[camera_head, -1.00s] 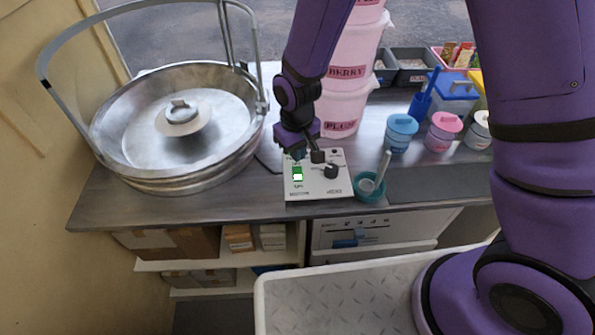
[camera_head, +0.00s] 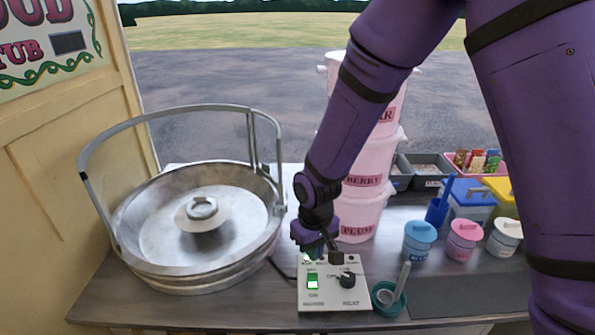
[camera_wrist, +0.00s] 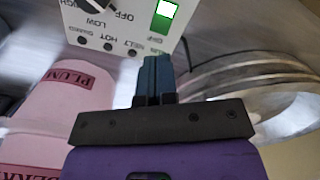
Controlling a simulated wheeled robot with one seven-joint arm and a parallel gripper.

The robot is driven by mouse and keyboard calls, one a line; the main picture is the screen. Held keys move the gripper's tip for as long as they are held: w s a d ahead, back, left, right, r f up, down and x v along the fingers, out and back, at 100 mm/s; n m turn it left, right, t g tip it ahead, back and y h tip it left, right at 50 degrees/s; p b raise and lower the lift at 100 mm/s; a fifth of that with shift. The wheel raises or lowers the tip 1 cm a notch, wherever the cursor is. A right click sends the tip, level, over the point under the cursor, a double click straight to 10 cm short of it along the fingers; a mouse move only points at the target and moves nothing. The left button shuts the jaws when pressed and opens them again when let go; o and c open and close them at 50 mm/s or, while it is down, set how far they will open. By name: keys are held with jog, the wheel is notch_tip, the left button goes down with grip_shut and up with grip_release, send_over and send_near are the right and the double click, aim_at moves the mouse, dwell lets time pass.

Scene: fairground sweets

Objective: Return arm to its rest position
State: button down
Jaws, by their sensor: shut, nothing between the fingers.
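My purple arm reaches down to the white control box (camera_head: 333,297) at the counter's front. My gripper (camera_head: 308,254) is just behind and above the box's back edge. In the wrist view its dark blue fingers (camera_wrist: 155,76) are together with nothing between them. The box (camera_wrist: 133,40) shows there upside down, past the fingertips. Its rocker switch (camera_head: 313,282) is lit green, and a black knob (camera_head: 347,279) sits to its right. I cannot tell whether the fingertips touch the box.
A large metal bowl (camera_head: 150,262) with a raised hoop stands left. Stacked pink tubs (camera_head: 358,218) stand close behind my gripper. A green cup (camera_head: 389,305) with a scoop is right of the box. Lidded jars (camera_head: 420,242) and a blue-lidded container (camera_head: 470,205) stand further right.

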jog(key=s+d+r+m+t, duration=0.1)
jog(key=d+r, duration=0.5)
jog(key=r, duration=0.4)
jog(key=s+d+r+m+t, duration=0.1)
jog(key=d+r+m, duration=0.1)
jog(key=d+r, duration=0.65)
jog(key=s+d+r+m+t, duration=0.1)
jog(key=s+d+r, duration=0.4)
jog(key=s, duration=0.3)
jog(key=s+d+r+m+t, duration=0.1)
jog(key=s+d+r+t, duration=0.1)
jog(key=s+d+r, duration=0.3)
jog(key=s+r, duration=0.3)
jog(key=shift+s+r+m, duration=0.15)
jog(key=shift+s+m, duration=0.15)
jog(key=shift+w, duration=0.1)
